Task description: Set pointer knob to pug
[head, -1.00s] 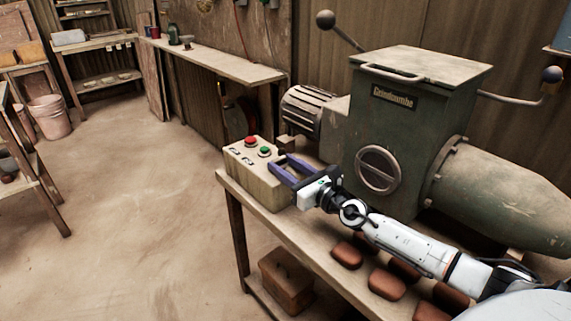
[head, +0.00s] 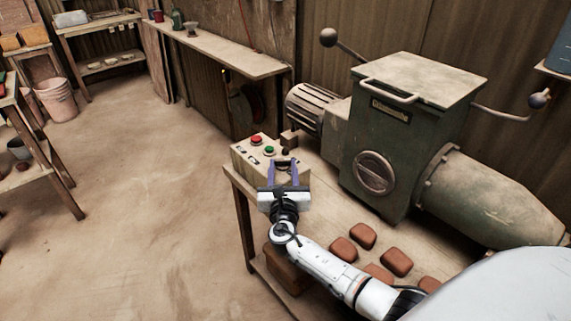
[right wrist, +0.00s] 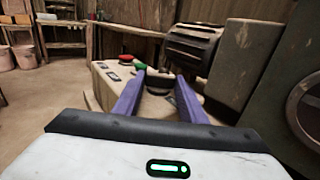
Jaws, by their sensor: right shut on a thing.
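The beige control box (head: 257,182) stands at the left end of the bench, with a red button (head: 256,140) and a green button (head: 269,150) on top. My right gripper (head: 285,163) is over the near right part of the box, its purple fingers pointing away from me. In the right wrist view the gripper (right wrist: 159,78) is shut on a dark round pointer knob (right wrist: 158,83), with one finger on each side. The fingers partly hide the knob. Its pointer and the pug mark cannot be made out. My left gripper is out of view.
A large green machine (head: 405,140) with a motor stands behind and right of the box. Several reddish-brown blocks (head: 396,262) lie on the bench (head: 330,208) beside my right arm. The floor (head: 150,200) to the left is clear.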

